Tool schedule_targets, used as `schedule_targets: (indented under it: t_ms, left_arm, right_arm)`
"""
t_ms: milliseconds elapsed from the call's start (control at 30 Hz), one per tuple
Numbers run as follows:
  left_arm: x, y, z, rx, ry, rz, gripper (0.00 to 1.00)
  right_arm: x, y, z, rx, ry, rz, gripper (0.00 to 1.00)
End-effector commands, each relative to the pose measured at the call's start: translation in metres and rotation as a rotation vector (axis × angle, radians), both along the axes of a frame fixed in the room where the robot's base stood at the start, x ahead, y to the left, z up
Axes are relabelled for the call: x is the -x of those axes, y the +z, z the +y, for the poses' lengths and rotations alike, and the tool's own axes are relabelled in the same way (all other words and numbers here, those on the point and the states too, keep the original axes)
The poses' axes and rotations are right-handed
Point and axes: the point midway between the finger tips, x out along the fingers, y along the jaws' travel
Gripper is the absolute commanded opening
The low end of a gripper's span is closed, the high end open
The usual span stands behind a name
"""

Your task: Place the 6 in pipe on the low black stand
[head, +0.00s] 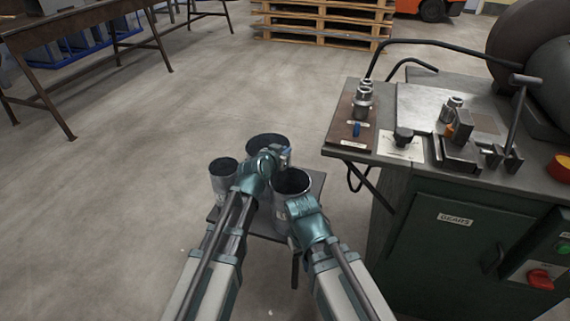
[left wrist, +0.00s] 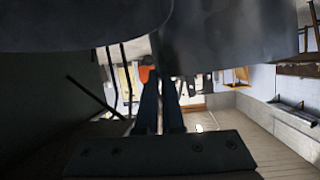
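Three grey metal pipes stand upright and open-topped at the low black stand (head: 213,214): a small one at left (head: 223,183), a wide one at the back (head: 256,146) and one at right (head: 279,214). No size marks are readable; the back one looks widest. Its base is hidden, so I cannot tell what it rests on. My left gripper (head: 278,158) is at the back pipe's near right rim. My right gripper (head: 297,205) is at the right pipe's near rim. In the left wrist view, large pipe walls (left wrist: 235,40) fill the top, above my narrowly spaced fingers (left wrist: 160,88); their grip is unclear.
A green cabinet bench (head: 440,235) with tools and fittings on top stands close at right, its corner near the stand. Wooden pallets (head: 320,22) lie at the back. A dark table (head: 75,20) is far left. The floor at left is clear.

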Motion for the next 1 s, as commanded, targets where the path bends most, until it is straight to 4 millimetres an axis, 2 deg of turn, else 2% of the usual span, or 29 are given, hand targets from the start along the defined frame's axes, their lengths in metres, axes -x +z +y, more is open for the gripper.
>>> schedule_targets:
  t_ms: [200, 300, 667, 700, 833, 1000]
  left_arm:
    - [0.000, -0.031, 0.000, -0.001, 0.000, -0.001, 0.00]
    - [0.000, -0.040, 0.000, -0.001, 0.000, -0.001, 0.00]
    - [0.000, -0.040, 0.000, -0.001, 0.000, -0.001, 0.00]
    - [0.000, -0.039, 0.000, 0.000, 0.000, 0.000, 0.09]
    - [0.000, -0.039, 0.000, 0.000, 0.000, 0.000, 0.32]
    - [0.000, -0.039, 0.000, 0.000, 0.000, 0.000, 0.34]
  right_arm:
    - [0.000, -0.031, 0.000, -0.001, -0.004, 0.000, 0.00]
    - [0.000, -0.040, 0.000, -0.001, -0.007, 0.000, 0.00]
    - [0.000, -0.040, 0.000, -0.001, -0.008, -0.001, 0.00]
    - [0.000, -0.039, 0.000, -0.001, -0.008, -0.001, 0.00]
    - [0.000, -0.039, 0.000, -0.001, -0.008, -0.001, 0.00]
    - [0.000, -0.039, 0.000, -0.001, -0.008, -0.001, 0.00]
